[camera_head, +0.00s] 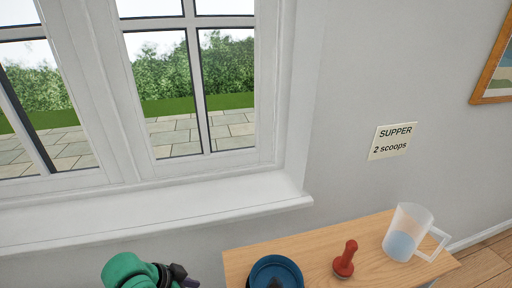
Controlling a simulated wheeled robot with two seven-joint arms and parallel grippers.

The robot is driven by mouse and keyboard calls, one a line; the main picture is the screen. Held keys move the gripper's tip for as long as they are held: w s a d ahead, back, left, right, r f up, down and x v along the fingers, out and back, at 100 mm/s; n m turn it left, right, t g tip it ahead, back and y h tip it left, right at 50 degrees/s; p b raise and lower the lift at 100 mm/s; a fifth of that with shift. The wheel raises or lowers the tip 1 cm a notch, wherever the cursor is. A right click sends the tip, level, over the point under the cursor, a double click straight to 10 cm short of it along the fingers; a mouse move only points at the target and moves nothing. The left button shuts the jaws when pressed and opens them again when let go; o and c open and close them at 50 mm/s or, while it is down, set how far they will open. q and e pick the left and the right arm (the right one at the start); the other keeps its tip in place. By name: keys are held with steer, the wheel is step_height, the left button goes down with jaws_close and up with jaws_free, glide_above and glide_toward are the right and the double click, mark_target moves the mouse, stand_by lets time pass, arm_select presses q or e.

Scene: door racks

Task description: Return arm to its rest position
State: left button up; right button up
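A rounded green part (128,270) with a dark end stands at the bottom edge, left of the wooden top; it looks like part of my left arm. A small dark and purple piece (186,280) at its right end seems to be my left gripper. It is cut off by the frame's edge, and its fingers cannot be made out. It is apart from the things on the wooden top. My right arm and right gripper are not in view.
A wooden top (315,250) holds a blue round container (256,276), a red knobbed object (345,260) and a clear jug (404,232) with bluish contents. A window sill (150,214) juts out behind. A wall note (392,141) reads "SUPPER 2 scoops".

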arm_select(q)
steer(key=s+a+f+n+y, duration=0.3)
steer(key=s+a+n+y, duration=0.1)
steer(key=s+a+n, duration=0.4)
step_height(320, 180, down, 22)
steer(key=s+m+g+b, duration=0.1)
steer(key=s, duration=0.2)
steer(key=s+a+f+g+b, duration=0.1)
steer(key=s+a+f, duration=0.2)
steer(key=s+f, duration=1.4)
steer(key=shift+m+g+y, duration=0.3)
steer(key=shift+y, duration=0.1)
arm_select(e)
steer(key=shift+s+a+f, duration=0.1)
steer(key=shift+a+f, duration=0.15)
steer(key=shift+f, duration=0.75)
